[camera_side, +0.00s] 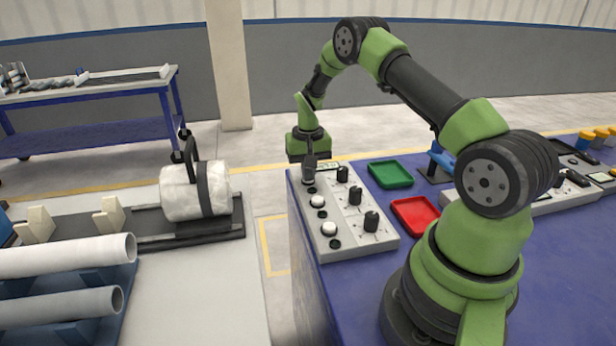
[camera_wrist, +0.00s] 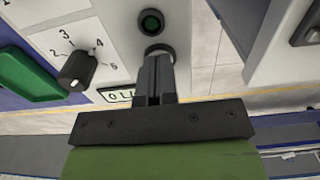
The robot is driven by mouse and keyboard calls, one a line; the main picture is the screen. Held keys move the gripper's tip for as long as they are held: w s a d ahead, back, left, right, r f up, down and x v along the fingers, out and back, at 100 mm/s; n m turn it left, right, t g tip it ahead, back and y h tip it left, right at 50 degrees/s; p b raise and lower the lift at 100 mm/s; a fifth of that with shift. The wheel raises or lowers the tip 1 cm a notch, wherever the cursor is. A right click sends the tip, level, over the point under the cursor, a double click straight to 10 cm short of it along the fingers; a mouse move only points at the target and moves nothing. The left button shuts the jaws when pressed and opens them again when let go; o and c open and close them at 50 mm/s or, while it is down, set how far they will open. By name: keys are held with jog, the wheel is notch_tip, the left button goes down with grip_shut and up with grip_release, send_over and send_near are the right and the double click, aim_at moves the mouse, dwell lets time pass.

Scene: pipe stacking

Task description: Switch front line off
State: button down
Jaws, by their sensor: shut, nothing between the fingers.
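A grey control panel (camera_side: 350,238) on the blue table carries a column of white push buttons, dark round lamps and black knobs. The middle white button (camera_side: 317,201) and the near white button (camera_side: 329,228) are clear. My gripper (camera_side: 309,166) is shut and points down at the panel's far end. In the wrist view its closed fingers (camera_wrist: 157,62) are over a round button (camera_wrist: 158,48), which they mostly hide; I cannot tell whether they touch it. Beside it is a lamp with a dark green centre (camera_wrist: 151,22). A numbered black knob (camera_wrist: 77,70) is to the left.
A green tray (camera_side: 390,174) and a red tray (camera_side: 416,215) lie right of the panel. White pipes (camera_side: 65,256) and a wrapped roll (camera_side: 195,192) are on the left bench, across a floor gap.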

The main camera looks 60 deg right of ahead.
jog(key=shift+r, duration=3.5)
jog(key=shift+a+r, duration=0.15)
jog(key=shift+r, duration=0.2)
jog(key=s+a+r+n+t, duration=0.1)
jog(key=s+a+r+t, duration=0.15)
jog(key=a+r, duration=0.45)
jog(key=s+a+r+n+t, duration=0.1)
jog(key=s+a+r, duration=0.3)
jog(key=r, duration=0.5)
jog(key=s+a+r+n+t+y, duration=0.2)
jog(key=s+a+r+n+t, duration=0.1)
jog(key=s+a, duration=0.7)
jog(key=s, duration=0.4)
jog(key=shift+a+r+t, duration=0.15)
jog(key=shift+r+t, duration=0.2)
jog(key=shift+r, duration=0.05)
